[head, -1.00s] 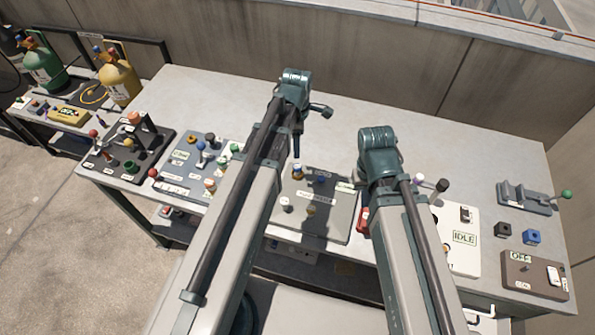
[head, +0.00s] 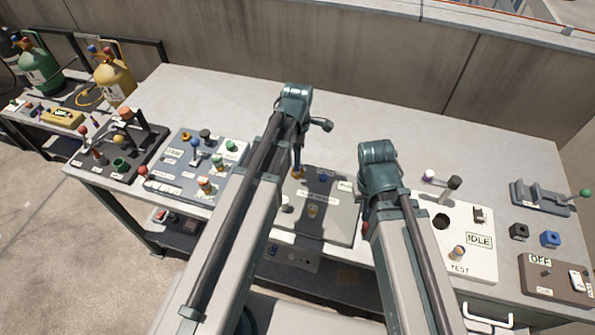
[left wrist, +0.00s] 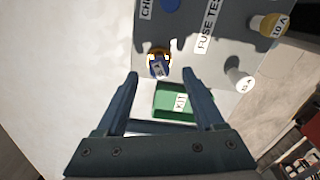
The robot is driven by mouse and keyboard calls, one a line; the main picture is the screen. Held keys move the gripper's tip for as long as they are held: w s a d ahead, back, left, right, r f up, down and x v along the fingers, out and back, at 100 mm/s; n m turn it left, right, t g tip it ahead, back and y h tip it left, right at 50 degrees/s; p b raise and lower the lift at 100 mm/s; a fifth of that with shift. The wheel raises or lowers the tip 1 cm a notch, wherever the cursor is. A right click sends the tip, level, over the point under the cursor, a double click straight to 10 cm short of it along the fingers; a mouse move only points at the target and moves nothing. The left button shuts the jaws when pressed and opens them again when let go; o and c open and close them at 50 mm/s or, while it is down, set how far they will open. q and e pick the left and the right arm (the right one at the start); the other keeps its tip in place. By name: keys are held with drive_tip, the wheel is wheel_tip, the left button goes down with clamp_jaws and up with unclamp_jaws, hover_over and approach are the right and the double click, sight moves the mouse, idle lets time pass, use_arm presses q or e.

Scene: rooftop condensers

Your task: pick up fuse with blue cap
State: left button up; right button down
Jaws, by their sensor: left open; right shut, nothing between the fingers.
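The grey fuse test board (head: 335,222) also holds a white fuse (left wrist: 238,77) and a yellow fuse marked 10 A (left wrist: 268,26). My right gripper is hidden behind my right arm.
A green kit box (left wrist: 172,102) lies close to my left fingers. A blue round part (left wrist: 170,5) is on the board. A white IDLE test panel (head: 470,262) stands right, a grey panel with knobs (head: 178,178) left. The table's back (head: 235,95) is clear.

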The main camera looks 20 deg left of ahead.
use_arm(q)
wheel_tip(320, 180, down, 4)
drive_tip(key=b, duration=0.3)
drive_tip(key=shift+f+b, duration=0.15)
drive_tip(key=shift+b, duration=0.15)
use_arm(e)
wheel_tip(320, 180, down, 4)
drive_tip(key=shift+f, duration=0.2)
drive_tip(key=shift+r, duration=0.1)
use_arm(q)
clamp_jaws()
